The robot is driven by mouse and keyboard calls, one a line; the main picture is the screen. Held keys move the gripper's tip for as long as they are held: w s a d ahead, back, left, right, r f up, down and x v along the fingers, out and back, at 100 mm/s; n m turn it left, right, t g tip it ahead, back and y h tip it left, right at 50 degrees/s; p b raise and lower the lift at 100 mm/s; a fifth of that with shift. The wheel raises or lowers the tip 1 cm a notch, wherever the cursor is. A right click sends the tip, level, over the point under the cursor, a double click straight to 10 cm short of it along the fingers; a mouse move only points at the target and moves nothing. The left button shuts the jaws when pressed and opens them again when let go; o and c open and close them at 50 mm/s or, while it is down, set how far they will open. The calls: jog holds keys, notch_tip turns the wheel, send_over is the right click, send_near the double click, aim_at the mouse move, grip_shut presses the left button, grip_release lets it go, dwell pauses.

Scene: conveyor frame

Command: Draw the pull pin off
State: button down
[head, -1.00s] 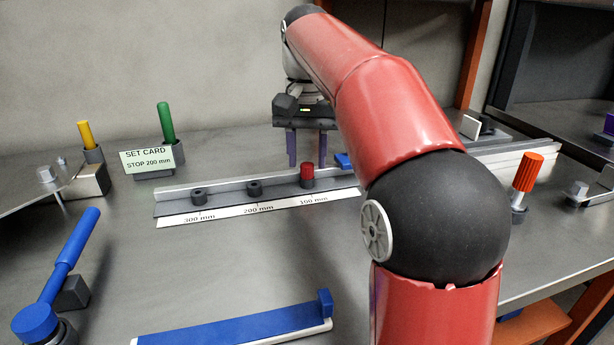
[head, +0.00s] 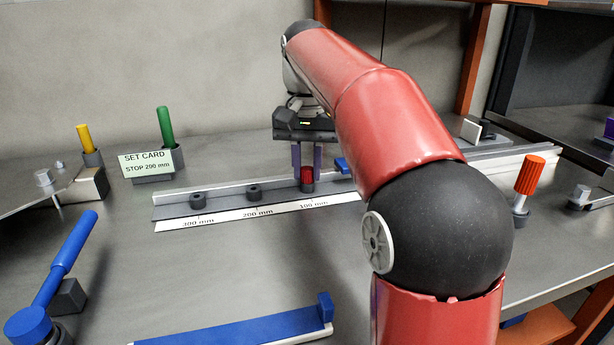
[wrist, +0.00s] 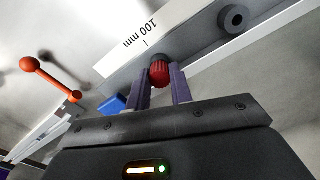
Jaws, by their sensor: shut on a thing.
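The pull pin has a red ribbed knob (head: 307,174) and stands upright in the dark collar (head: 307,187) at the 100 mm mark of the rail. My gripper (head: 307,168) is at the knob, with its purple fingers pointing down on either side of it. In the wrist view the red knob (wrist: 159,74) sits between the two fingertips (wrist: 160,80), and the gripper is shut on it. The pin's shaft is hidden in the collar.
Empty dark collars stand at the 200 mm mark (head: 254,191) and 300 mm mark (head: 197,200). A set card (head: 148,163) reads "STOP 200 mm". An orange handle (head: 530,175) stands further right.

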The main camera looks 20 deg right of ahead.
aim_at(307, 169)
jog(key=shift+r, duration=0.3)
jog(key=shift+r+p, duration=0.95)
jog(key=shift+r, duration=1.65)
